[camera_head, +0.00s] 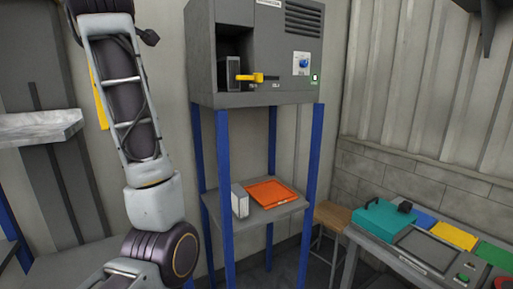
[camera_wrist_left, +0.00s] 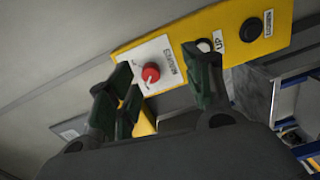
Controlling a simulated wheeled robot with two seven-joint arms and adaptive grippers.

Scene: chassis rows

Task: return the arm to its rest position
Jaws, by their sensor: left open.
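My left arm (camera_head: 128,100) rises along the left side of the head view and leaves it at the top, so its gripper is out of that view. In the left wrist view my left gripper (camera_wrist_left: 160,68) shows its two dark green fingers spread apart with nothing between them. I cannot tell whether a finger touches the panel. My right gripper is not in view.
A grey cabinet (camera_head: 225,20) on blue legs stands centre, with a yellow lever (camera_head: 250,77) and blue knob (camera_head: 303,63). Its lower shelf holds an orange tray (camera_head: 272,193) and a pale box (camera_head: 240,200). A workbench with a teal case (camera_head: 380,218) is at right. A grey ledge (camera_head: 40,127) is at left.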

